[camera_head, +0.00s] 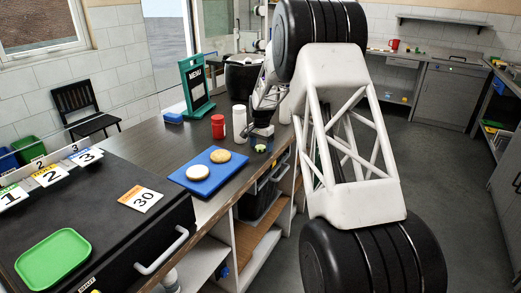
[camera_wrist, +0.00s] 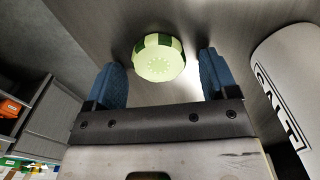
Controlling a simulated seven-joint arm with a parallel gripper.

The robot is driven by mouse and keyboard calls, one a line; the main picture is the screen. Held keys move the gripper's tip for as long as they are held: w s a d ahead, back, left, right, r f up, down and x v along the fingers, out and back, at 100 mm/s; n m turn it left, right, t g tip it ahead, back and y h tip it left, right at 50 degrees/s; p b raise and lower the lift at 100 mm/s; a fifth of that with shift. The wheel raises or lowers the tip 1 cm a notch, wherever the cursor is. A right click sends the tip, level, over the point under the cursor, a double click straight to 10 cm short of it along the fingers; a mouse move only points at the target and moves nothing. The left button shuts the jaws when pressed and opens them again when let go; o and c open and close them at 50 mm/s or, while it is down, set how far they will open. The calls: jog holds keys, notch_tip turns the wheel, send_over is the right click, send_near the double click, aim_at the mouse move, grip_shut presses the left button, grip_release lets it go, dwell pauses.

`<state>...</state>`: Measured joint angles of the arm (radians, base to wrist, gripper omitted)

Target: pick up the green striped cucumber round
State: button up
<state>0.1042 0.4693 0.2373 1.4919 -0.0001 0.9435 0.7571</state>
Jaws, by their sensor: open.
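The green striped cucumber round (camera_wrist: 160,58) lies on the counter, pale green on its face with darker green stripes on its side. In the head view it is a small green spot (camera_head: 261,148) near the counter's edge. My gripper (camera_wrist: 164,75) is open, with one blue finger on each side of the round and visible gaps between. In the head view my gripper (camera_head: 262,138) is low over the counter, close to the round. Whether the fingertips touch the counter cannot be told.
A white bottle (camera_head: 239,122) stands close by; a white lettered container (camera_wrist: 285,80) shows right in the wrist view. A red jar (camera_head: 218,126), a blue board (camera_head: 190,187) with round items and a green menu sign (camera_head: 197,84) are on the counter (camera_head: 150,150).

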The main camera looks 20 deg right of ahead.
aim_at(261, 146)
dwell(0.5)
jog(key=c, duration=1)
jog(key=shift+r, duration=0.15)
jog(key=shift+r, duration=0.75)
notch_tip(261, 146, up, 2)
jog(key=s+a+r, duration=0.1)
jog(key=s, duration=1.5)
jog(key=shift+a+r, duration=0.15)
jog(key=shift+a, duration=0.15)
